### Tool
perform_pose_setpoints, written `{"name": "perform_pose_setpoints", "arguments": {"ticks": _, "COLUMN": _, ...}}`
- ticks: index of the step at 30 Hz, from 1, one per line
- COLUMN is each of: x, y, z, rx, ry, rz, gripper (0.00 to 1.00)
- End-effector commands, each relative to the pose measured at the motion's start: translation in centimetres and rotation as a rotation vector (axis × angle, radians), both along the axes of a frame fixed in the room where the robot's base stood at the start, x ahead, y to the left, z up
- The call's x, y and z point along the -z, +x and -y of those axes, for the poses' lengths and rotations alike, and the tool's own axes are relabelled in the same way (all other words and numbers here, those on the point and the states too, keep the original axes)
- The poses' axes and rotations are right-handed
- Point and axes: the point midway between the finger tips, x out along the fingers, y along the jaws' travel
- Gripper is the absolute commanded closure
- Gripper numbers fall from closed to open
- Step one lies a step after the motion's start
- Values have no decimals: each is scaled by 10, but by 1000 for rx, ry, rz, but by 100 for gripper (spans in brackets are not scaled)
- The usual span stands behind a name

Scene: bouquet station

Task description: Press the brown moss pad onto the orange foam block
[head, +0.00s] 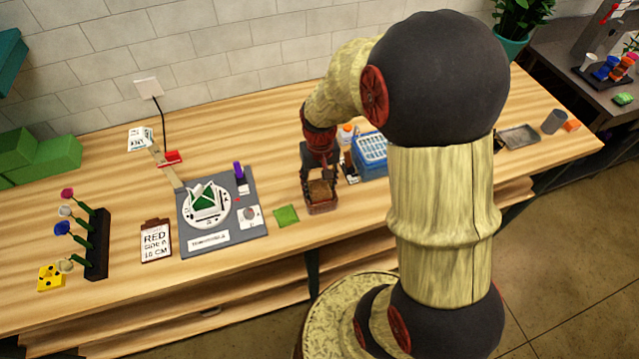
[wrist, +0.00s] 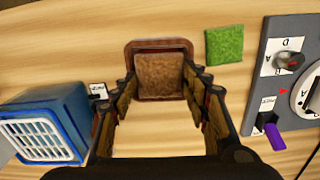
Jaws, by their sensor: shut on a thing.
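The brown moss pad (wrist: 160,75) is a square, rough-textured piece between my fingertips in the wrist view; it also shows in the head view (head: 320,189). My gripper (head: 321,181) points down and is shut on the pad. The pad is over or inside a small reddish-brown tray (wrist: 160,43); I cannot tell whether it is clear of the tray floor. In the head view this tray (head: 322,209) is near the table's front edge. A small orange block (head: 572,126), probably the foam block, lies at the far right end of the table.
A green moss square (head: 286,216) lies just left of the tray. A grey board (head: 222,236) with a round dial is further left. A blue crate (head: 371,168) stands close behind right. A grey cup (head: 553,121) and metal tray (head: 519,137) stand near the orange block.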

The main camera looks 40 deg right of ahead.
Motion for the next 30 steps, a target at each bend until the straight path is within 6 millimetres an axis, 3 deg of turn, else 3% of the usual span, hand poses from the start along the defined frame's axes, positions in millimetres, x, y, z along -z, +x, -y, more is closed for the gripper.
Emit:
{"name": "perform_pose_setpoints", "arguments": {"ticks": 4, "x": 0, "y": 0, "z": 0, "rx": 0, "ry": 0, "rz": 0, "gripper": 65}}
{"name": "perform_pose_setpoints", "arguments": {"ticks": 5, "x": 0, "y": 0, "z": 0, "rx": 0, "ry": 0, "rz": 0, "gripper": 53}}
{"name": "perform_pose_setpoints", "arguments": {"ticks": 15, "x": 0, "y": 0, "z": 0, "rx": 0, "ry": 0, "rz": 0, "gripper": 33}}
{"name": "perform_pose_setpoints", "arguments": {"ticks": 22, "x": 0, "y": 0, "z": 0, "rx": 0, "ry": 0, "rz": 0, "gripper": 33}}
{"name": "perform_pose_setpoints", "arguments": {"ticks": 30, "x": 0, "y": 0, "z": 0, "rx": 0, "ry": 0, "rz": 0, "gripper": 17}}
